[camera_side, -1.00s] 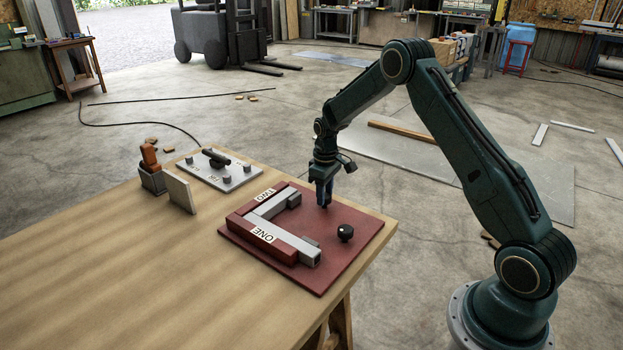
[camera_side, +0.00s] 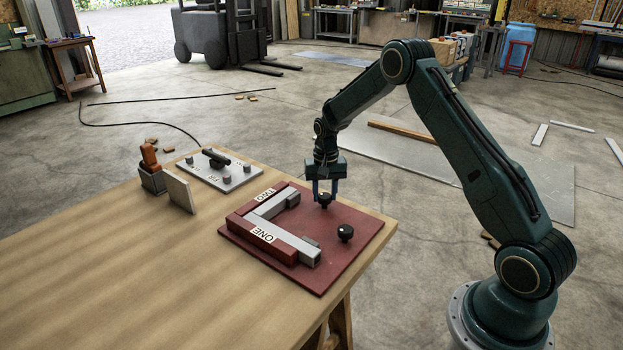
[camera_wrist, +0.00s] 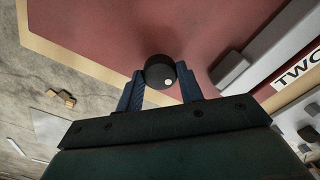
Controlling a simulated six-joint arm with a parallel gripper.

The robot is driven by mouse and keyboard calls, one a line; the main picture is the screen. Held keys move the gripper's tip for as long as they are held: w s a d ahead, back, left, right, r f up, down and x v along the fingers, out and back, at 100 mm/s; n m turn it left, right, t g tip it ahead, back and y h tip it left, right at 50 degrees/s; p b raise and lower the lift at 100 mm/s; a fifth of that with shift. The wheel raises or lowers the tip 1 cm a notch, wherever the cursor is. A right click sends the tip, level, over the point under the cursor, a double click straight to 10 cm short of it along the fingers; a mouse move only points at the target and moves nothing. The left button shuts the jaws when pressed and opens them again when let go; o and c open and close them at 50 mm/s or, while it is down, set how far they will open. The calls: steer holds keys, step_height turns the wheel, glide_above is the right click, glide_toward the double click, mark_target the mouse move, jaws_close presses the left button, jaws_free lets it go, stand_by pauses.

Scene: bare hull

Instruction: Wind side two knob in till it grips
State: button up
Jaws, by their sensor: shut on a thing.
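The side two knob is a round black knob (camera_side: 325,198) with a pale dot on top, at the far right of the dark red base plate (camera_side: 318,272). My gripper (camera_side: 325,196) points down over it, with its two blue fingers shut on either side of the knob. In the wrist view the knob (camera_wrist: 160,72) sits between the fingertips (camera_wrist: 160,84). The other black knob (camera_side: 345,232) stands free nearer the front. A grey L-shaped piece (camera_side: 285,235) lies against red rails marked ONE (camera_side: 263,234) and TWO (camera_side: 265,194). The knob's screw is hidden.
A grey plate with a black handle and several small pegs (camera_side: 219,168) lies at the back of the wooden table (camera_side: 130,270). An orange-handled tool in a dark holder (camera_side: 152,171) and an upright pale plate (camera_side: 179,194) stand left. The table's front left is clear.

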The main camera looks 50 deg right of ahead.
mark_target(325, 196)
steer(key=m, duration=0.4)
steer(key=shift+m, duration=0.3)
steer(key=m, duration=0.3)
steer(key=shift+r+m, duration=0.1)
steer(key=shift+m, duration=0.2)
steer(key=o, duration=1)
step_height(325, 196, up, 14)
stand_by(0.3)
